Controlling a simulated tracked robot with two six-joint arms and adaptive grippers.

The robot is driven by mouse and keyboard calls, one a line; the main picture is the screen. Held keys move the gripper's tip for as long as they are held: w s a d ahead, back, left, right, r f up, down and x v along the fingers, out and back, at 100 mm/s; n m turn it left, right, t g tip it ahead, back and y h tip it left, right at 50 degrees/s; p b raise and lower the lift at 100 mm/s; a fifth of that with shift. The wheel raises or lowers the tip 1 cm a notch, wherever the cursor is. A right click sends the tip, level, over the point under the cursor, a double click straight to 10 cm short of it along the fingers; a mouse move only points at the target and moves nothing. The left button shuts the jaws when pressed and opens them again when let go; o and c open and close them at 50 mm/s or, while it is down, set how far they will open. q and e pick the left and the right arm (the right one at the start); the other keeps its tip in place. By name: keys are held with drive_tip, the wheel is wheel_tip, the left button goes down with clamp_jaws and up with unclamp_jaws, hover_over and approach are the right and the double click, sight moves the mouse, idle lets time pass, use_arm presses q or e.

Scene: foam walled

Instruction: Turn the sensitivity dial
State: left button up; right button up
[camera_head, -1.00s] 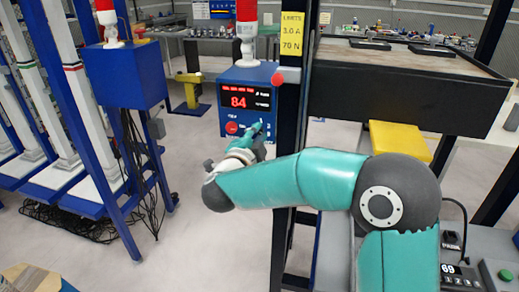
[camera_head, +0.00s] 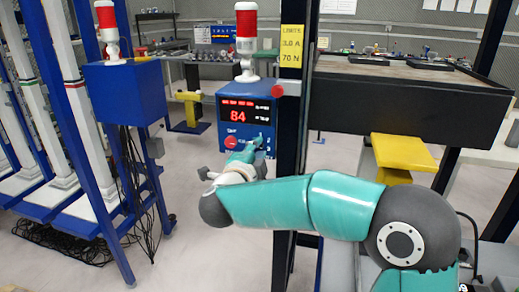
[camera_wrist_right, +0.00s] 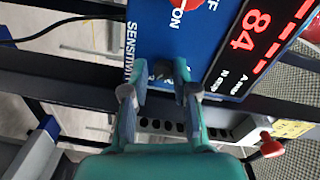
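The blue control box (camera_head: 225,98) stands left of the dark post in the head view, its red display (camera_head: 238,115) reading 84. My right gripper (camera_head: 258,140) is at the lower right of its front panel. In the wrist view the box face (camera_wrist_right: 150,40) fills the top, with a cut-off SENSITIVITY label beside the fingers. The right gripper's fingers (camera_wrist_right: 162,78) are apart, with a small dark dial (camera_wrist_right: 163,68) showing between the tips. I cannot tell whether they touch it. The dial is too small to make out in the head view. My left gripper is not in view.
A red knob (camera_head: 231,143) is on the panel left of the gripper. A red-and-white beacon (camera_head: 246,45) tops the box. The dark post (camera_head: 291,130) with a yellow limits sign (camera_head: 292,45) stands close to the right arm. A second blue box (camera_head: 125,92) stands left.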

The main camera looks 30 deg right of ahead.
drive_tip(key=shift+o, duration=1.2)
drive_tip(key=shift+r, duration=0.1)
drive_tip(key=v, duration=1.2)
drive_tip(key=shift+w, duration=0.1)
